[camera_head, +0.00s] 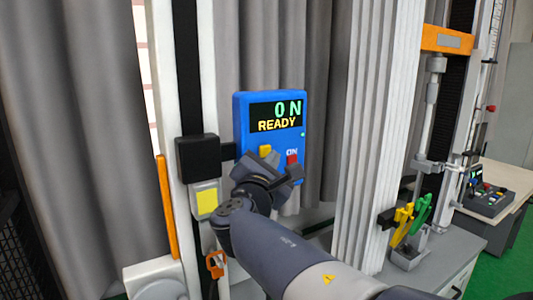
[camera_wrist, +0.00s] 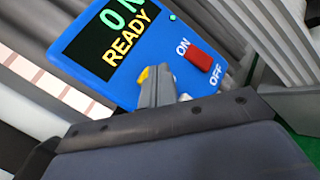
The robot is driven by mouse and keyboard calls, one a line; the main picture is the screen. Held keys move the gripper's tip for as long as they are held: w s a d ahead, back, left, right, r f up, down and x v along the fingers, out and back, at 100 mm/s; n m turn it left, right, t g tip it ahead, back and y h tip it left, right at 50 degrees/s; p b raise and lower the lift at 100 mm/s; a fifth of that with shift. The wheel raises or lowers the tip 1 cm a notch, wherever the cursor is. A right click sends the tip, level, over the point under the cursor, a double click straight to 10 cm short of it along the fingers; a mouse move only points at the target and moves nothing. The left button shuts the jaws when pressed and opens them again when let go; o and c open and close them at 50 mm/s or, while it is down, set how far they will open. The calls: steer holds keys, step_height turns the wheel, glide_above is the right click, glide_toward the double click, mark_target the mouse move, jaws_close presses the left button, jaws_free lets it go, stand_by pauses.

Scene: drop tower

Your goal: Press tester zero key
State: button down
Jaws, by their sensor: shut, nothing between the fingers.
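The blue tester box (camera_head: 240,125) faces me, and its display (camera_head: 276,117) reads "0 N" and "READY". A yellow key (camera_head: 265,150) shows below the display, at lower left of the box. In the wrist view the tester (camera_wrist: 88,68) is tilted, and only a small part of the yellow key (camera_wrist: 143,75) shows past my fingertips. My gripper (camera_wrist: 158,84) is shut and empty, with its tips right at the yellow key. I cannot tell whether they touch it. In the head view my gripper (camera_head: 268,164) covers the lower middle of the box.
A red ON/OFF switch (camera_wrist: 199,56) sits right of my fingertips. A black block (camera_head: 197,158) and a grey box with a yellow square (camera_head: 206,200) are left of the tester. A ribbed white column (camera_head: 375,130) stands right. Green and yellow-handled tools (camera_head: 410,220) stand beyond it.

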steer(key=s+d, duration=0.1)
steer(key=s, duration=0.1)
steer(key=s+d+b, duration=0.1)
steer(key=s+d, duration=0.1)
steer(key=shift+s+b, duration=0.1)
steer(key=shift+b, duration=0.2)
steer(key=shift+a, duration=0.1)
steer(key=shift+s+d+p, duration=0.3)
steer(key=shift+s+d, duration=0.25)
steer(key=shift+s, duration=0.25)
steer(key=shift+s+d+p, duration=0.3)
steer(key=shift+s+d, duration=0.25)
steer(key=shift+s, duration=0.2)
